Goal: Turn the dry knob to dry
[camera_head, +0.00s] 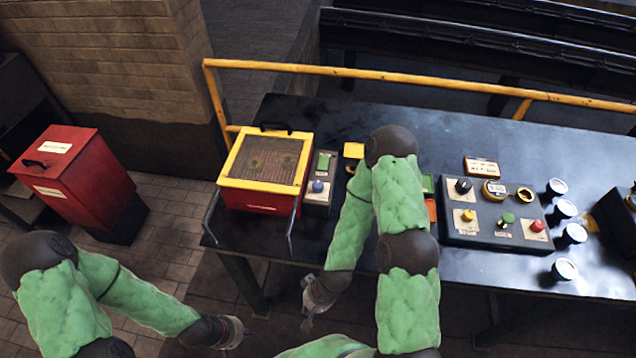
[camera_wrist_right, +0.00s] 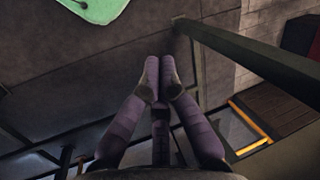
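No knob label is legible, so I cannot tell which knob is the dry knob. A blue knob (camera_head: 318,187) sits on a small grey panel (camera_head: 317,202) beside the red box with a yellow-framed lid (camera_head: 262,205). The larger grey control panel (camera_head: 480,238) holds a black knob (camera_head: 463,186), a yellow knob (camera_head: 467,215), a green knob (camera_head: 507,218) and a red knob (camera_head: 537,226). My right gripper (camera_head: 308,318) hangs in front of the table, away from every knob; its fingertips (camera_wrist_right: 160,65) are together and empty. My left gripper (camera_head: 243,333) is low at left, its fingers unclear.
The dark table (camera_head: 350,110) has a yellow rail (camera_head: 420,82) behind it. Several white-topped cylinders (camera_head: 563,209) stand right of the large panel. A red bin (camera_head: 75,175) stands on the floor at left. My right arm covers part of the table's middle.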

